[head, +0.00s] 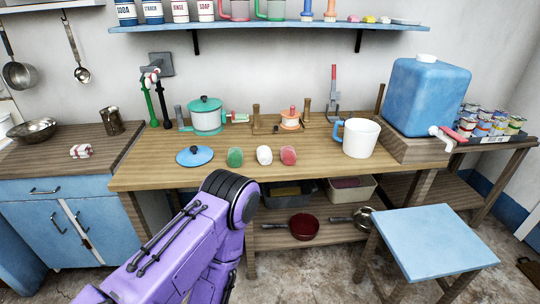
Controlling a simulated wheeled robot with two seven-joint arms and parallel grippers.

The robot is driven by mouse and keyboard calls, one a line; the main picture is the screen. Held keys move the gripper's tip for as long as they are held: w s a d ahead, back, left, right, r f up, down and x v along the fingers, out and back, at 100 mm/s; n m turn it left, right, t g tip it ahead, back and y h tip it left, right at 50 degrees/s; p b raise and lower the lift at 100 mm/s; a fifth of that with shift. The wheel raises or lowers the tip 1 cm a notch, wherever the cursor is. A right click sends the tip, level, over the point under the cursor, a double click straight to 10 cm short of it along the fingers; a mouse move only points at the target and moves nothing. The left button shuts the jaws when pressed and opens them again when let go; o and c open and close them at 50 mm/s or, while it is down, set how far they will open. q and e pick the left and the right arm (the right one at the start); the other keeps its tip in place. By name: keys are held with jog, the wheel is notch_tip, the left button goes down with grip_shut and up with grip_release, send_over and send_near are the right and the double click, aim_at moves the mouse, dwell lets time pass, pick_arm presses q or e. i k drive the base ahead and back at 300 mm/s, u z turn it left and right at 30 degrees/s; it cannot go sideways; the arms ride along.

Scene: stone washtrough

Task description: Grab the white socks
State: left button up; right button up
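A small white rounded bundle (264,155) lies on the wooden table near its front edge, between a similar green one (235,157) and a similar red one (288,155). It looks like it could be rolled white socks, but it is too small to be sure. A purple arm of mine rises from the bottom of the head view, its black joint just in front of the table edge below the green bundle. Neither of my grippers shows.
A blue lid (195,156) lies left of the bundles, a green pot (207,116) behind. A white mug with a blue handle (360,138) and a large blue container (426,95) stand right. A blue stool (431,240) stands front right. A striped cloth (81,151) lies on the left counter.

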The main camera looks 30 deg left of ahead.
aim_at(264, 155)
jog(key=z, duration=0.1)
jog(key=i, duration=1.1)
jog(key=u, duration=1.05)
jog(key=i, duration=0.75)
jog(key=z, duration=0.8)
jog(key=k, duration=1.35)
jog(key=u, duration=0.05)
